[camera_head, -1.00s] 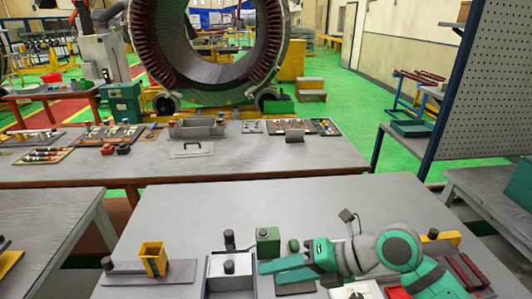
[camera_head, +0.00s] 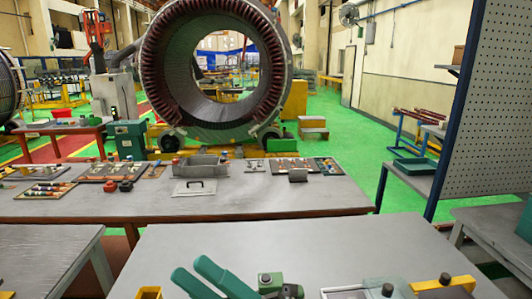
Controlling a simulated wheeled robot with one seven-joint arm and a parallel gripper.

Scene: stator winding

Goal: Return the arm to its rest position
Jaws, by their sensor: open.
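My gripper (camera_head: 191,268) shows at the bottom edge, left of the middle, above the near grey table (camera_head: 300,245). Its two long green fingers point up and to the left with a gap between them. It is open, and nothing shows between the fingers. The rest of my arm is below the frame and hidden.
A green box with a dark knob (camera_head: 270,283) stands right of my fingers. A yellow bin (camera_head: 148,293) is cut off at lower left. A yellow block (camera_head: 445,284) is at lower right. The table's far part is clear. A blue-framed pegboard (camera_head: 492,110) stands at right.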

